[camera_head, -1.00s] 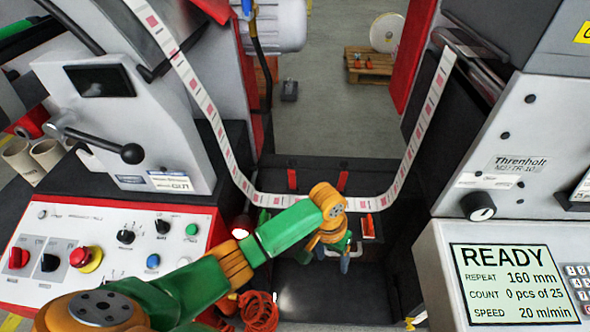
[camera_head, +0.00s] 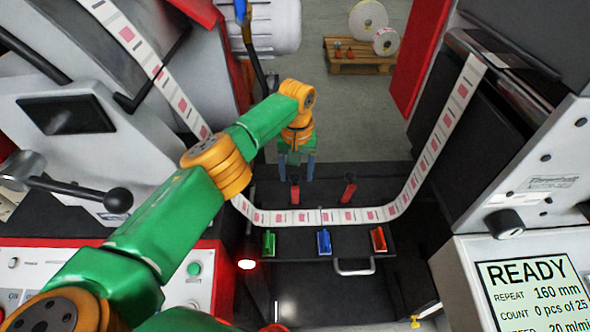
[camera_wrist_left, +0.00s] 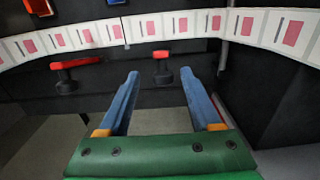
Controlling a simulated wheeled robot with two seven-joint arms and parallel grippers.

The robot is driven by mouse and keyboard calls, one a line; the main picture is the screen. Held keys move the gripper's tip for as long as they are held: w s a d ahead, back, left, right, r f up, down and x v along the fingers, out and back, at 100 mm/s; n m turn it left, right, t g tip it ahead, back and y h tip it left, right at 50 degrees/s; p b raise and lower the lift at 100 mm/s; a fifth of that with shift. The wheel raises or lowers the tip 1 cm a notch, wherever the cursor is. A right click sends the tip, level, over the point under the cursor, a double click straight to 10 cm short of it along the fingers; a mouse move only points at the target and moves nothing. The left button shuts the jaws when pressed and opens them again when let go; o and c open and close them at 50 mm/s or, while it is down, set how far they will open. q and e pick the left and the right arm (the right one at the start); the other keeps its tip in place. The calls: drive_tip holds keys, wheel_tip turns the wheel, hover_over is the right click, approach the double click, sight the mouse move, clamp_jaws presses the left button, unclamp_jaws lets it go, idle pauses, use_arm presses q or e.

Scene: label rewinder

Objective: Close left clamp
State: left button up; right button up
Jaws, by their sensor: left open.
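The left clamp, with its red handle (camera_head: 295,192), stands on the dark splice table (camera_head: 275,188) behind the label web. My left gripper (camera_head: 297,174) is just beyond it, pointing down with its blue fingers apart and empty. In the left wrist view, the left clamp's dark base (camera_wrist_left: 163,78) shows between the fingertips (camera_wrist_left: 160,74), with its short red handle toward the web. Contact with the fingers cannot be told. The right clamp (camera_head: 349,188) has a tilted red handle; in the left wrist view, its handle (camera_wrist_left: 75,62) lies sideways. My right gripper is not in view.
The label web (camera_head: 300,216) crosses in front of the clamps and rises at both sides. Green (camera_head: 268,243), blue (camera_head: 323,242) and red (camera_head: 378,240) pieces sit on the near side, above a metal handle (camera_head: 353,270). A READY display (camera_head: 535,290) stands at right.

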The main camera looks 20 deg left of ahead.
use_arm(q)
drive_tip(key=shift+w+a+f, duration=0.15)
drive_tip(key=shift+f, duration=0.35)
drive_tip(key=shift+w+a+f, duration=0.3)
drive_tip(key=shift+w+a, duration=0.05)
drive_tip(key=shift+s+d+r, duration=0.15)
drive_tip(key=shift+d, duration=0.05)
drive_tip(key=c, duration=0.9)
clamp_jaws()
